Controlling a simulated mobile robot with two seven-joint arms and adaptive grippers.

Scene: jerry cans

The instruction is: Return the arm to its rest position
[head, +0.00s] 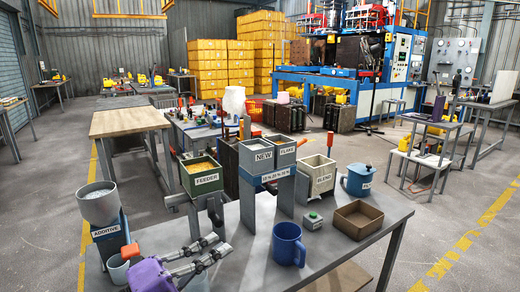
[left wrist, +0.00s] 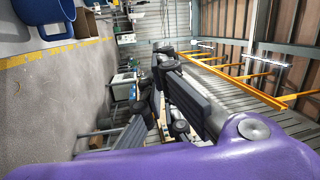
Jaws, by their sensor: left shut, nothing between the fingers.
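My left gripper (head: 216,246) is in the lower left of the head view, by the front of the grey table (head: 345,245). Its purple wrist is at the bottom edge, and its fingers point right. It is shut and empty. In the left wrist view its dark fingers (left wrist: 170,95) fill the middle, and that view is turned sideways. A blue mug (head: 288,244) stands on the table to the right of the fingers, apart from them. My right gripper is not in view.
The additive hopper (head: 98,205) and a small grey cup (head: 118,268) are close left of the gripper. The feeder bin (head: 200,175), blend bin (head: 316,176), blue jug (head: 358,180) and brown tray (head: 357,218) are on the table. Open floor (head: 440,235) lies to the right.

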